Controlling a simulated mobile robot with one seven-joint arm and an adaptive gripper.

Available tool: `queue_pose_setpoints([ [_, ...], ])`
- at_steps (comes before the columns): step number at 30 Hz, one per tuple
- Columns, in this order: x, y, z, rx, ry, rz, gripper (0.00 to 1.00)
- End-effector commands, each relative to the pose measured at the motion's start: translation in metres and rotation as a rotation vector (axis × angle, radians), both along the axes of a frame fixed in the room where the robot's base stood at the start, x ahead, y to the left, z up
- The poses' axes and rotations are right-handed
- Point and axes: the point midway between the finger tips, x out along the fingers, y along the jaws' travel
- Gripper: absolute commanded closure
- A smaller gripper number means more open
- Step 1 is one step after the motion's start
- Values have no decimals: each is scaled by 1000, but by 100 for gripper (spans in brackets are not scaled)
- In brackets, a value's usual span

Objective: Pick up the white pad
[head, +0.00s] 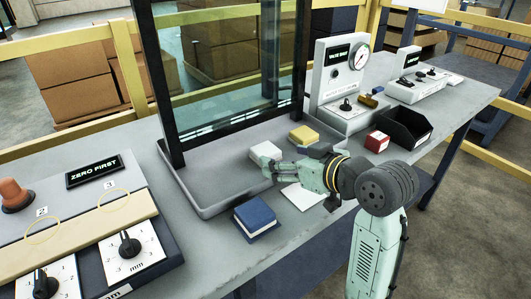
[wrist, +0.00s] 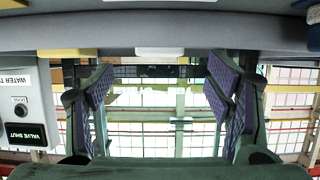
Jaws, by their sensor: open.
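The white pad (head: 265,152) is a small pale block on the grey bench, close to the foot of the glass screen. In the wrist view the white pad (wrist: 160,51) shows as a thin white strip between my fingers, near the grey surface. My gripper (head: 288,162) reaches in low from the right, its fingers pointing towards the pad. In the wrist view my gripper (wrist: 160,88) is open, with purple finger faces wide apart and nothing held. The exact gap from fingertips to pad is hard to tell.
A yellow block (head: 303,135) lies behind the gripper and a blue block (head: 255,218) in front. A flat white sheet (head: 302,197) lies under the arm. The framed glass screen (head: 235,75) stands behind the pad. A red block (head: 377,141) and black bin (head: 405,127) are right.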

Motion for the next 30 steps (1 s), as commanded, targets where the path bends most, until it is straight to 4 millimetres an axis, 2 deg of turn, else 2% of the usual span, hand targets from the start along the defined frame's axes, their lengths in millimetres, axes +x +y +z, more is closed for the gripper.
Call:
queue_pose_setpoints([
  [9, 33, 25, -17, 2, 2, 1, 27],
  [19, 39, 28, -20, 1, -1, 0, 27],
  [30, 39, 28, -20, 0, 0, 0, 51],
])
